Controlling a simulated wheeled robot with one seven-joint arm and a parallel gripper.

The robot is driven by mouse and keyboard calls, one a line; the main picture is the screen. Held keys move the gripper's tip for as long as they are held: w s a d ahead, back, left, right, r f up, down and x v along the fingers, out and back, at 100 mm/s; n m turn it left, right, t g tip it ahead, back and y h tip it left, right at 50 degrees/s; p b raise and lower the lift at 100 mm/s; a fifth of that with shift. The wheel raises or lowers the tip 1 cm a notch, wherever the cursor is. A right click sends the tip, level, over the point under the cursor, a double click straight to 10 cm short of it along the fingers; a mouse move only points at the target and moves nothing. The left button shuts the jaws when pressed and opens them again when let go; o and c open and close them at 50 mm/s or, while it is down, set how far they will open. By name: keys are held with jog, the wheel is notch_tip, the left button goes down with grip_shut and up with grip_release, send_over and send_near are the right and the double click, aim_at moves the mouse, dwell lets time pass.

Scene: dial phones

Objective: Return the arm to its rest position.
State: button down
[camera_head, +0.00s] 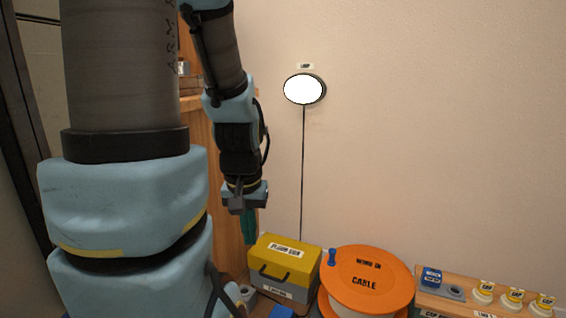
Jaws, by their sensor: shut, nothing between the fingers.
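My arm comes down from the top left, large and close, with blue and grey links. Its far end hangs down left of the picture's middle. My gripper (248,228) points downward with its fingers together and nothing between them. My nearer arm links hide much of the left side.
A yellow box (296,259) with a handle stands below. Right of it is an orange cable reel (385,272). A wooden rack (460,302) holds several capped items. A white oval lamp (303,89) is on the wall, a cord below it. A wooden cabinet (196,135) stands behind my arm.

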notch_tip(320, 180, up, 38)
jog(key=p, duration=3.6)
jog(key=shift+w+f, duration=0.2)
jog(key=shift+f, duration=0.05)
